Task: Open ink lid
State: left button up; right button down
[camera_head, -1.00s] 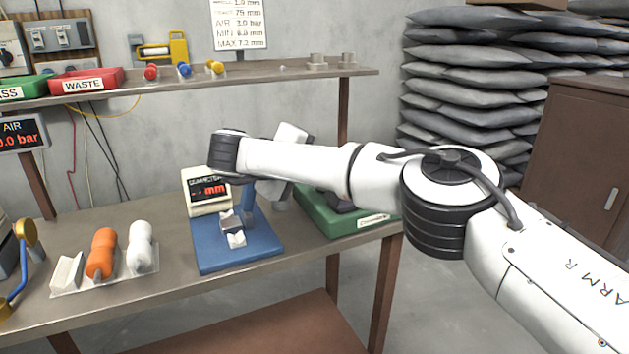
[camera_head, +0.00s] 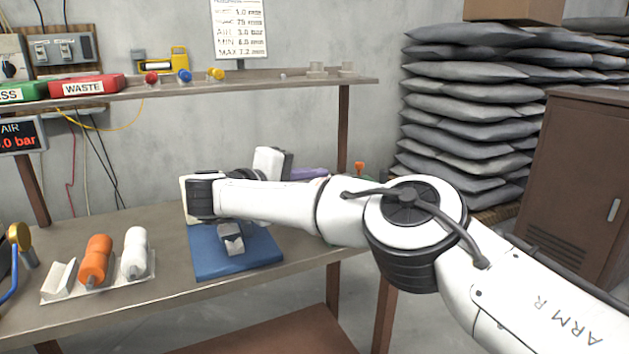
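I cannot pick out an ink container or its lid in this view. My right arm comes in from the right and reaches left across the workbench (camera_head: 150,295). A white and dark block at the far end of the arm, behind the forearm, looks like part of my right wrist or hand. Its fingertips are hidden, so I cannot tell whether it holds anything. A purple object (camera_head: 308,174) and a small orange-topped object (camera_head: 359,169) show behind the arm. My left gripper is out of view.
A blue gauge base (camera_head: 215,262) with a grey block (camera_head: 231,239) stands under my forearm. Left of it are an orange roll (camera_head: 95,260) and a white roll (camera_head: 135,252). A shelf (camera_head: 220,91) runs above. Grey sacks (camera_head: 470,110) and a brown cabinet (camera_head: 580,180) stand right.

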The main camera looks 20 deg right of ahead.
jog(key=shift+a+f, duration=0.4)
jog(key=shift+f, duration=0.05)
jog(key=c, duration=1.7)
grip_release()
jog(key=shift+r, duration=0.1)
jog(key=shift+c, duration=0.2)
jog(key=shift+d+r, duration=0.1)
jog(key=v, duration=1)
jog(key=shift+s+b, duration=0.2)
jog(key=shift+b, duration=0.1)
